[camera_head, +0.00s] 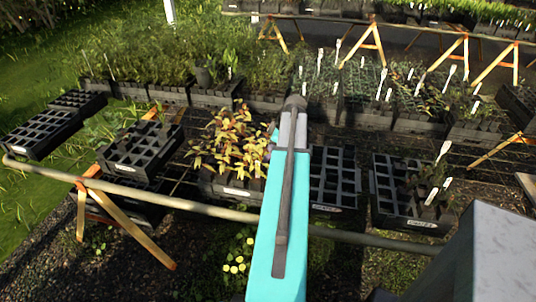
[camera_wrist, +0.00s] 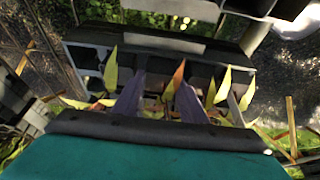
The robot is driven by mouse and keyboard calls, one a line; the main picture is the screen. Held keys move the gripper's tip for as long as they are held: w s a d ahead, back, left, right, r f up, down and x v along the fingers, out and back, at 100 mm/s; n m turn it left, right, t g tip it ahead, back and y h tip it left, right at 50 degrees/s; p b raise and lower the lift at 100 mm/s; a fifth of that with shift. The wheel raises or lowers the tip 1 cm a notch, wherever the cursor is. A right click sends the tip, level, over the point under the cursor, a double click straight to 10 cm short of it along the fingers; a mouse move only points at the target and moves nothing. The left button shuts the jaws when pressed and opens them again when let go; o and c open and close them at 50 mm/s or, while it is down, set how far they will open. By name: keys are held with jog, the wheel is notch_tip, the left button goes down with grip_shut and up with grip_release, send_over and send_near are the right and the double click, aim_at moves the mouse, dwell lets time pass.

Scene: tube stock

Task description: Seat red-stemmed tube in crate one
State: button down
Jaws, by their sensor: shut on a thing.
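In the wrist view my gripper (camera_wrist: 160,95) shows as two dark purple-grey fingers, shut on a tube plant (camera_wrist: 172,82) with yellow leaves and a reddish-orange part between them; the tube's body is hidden. A dark crate with a pale label strip (camera_wrist: 140,40) and empty cells lies just beyond the fingers. In the head view my turquoise arm hides the fingertips and the held plant. Dark celled crates stand on the bench: one right of my arm (camera_head: 335,205), one farther right (camera_head: 400,222), one at left (camera_head: 125,168). I cannot read which is crate one.
A crate of yellow-orange plants (camera_head: 228,140) stands just left of my arm. A rail (camera_head: 180,203) runs along the bench front, with orange trestle legs (camera_head: 130,232) below. White tags (camera_head: 438,165) stick up at right. Green plant crates (camera_head: 260,90) fill the back.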

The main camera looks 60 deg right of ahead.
jog(key=shift+f, duration=0.2)
jog(key=c, duration=1)
grip_release()
jog(key=shift+s+r, duration=0.1)
jog(key=shift+b+v, duration=1.3)
jog(key=shift+v, duration=5.55)
jog(key=shift+r, duration=0.1)
